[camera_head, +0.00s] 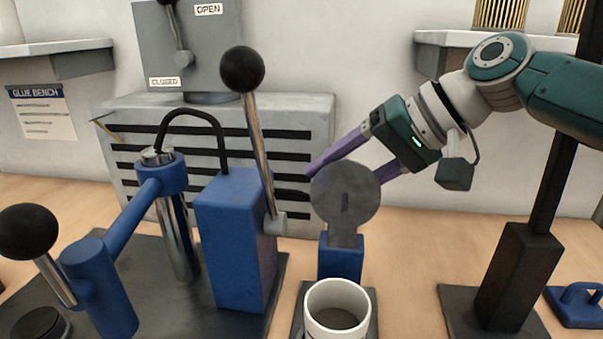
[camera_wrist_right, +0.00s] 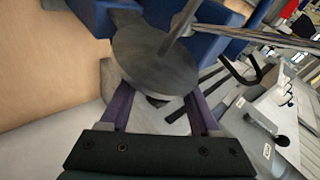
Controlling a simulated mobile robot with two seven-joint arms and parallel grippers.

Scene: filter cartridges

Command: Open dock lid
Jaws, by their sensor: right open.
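The dock's lid, a grey round disc (camera_head: 345,192), stands raised on a blue hinge block (camera_head: 341,258) behind the white dock cup (camera_head: 338,312). The cup's mouth is uncovered. My right gripper (camera_head: 343,172) comes from the upper right, behind the lid. Its purple fingers are spread and reach past the disc's two sides; the disc hides part of them. In the right wrist view the disc (camera_wrist_right: 150,55) lies across the fingertips, between and beyond the open fingers (camera_wrist_right: 155,92). I cannot tell whether they touch it. My left gripper is not in view.
A blue press with black-knobbed levers (camera_head: 235,240) stands close at the left of the dock. A grey slatted box (camera_head: 310,120) is behind. A dark post on a base (camera_head: 518,275) and a blue handled piece (camera_head: 578,304) are at right. Bare bench lies between dock and post.

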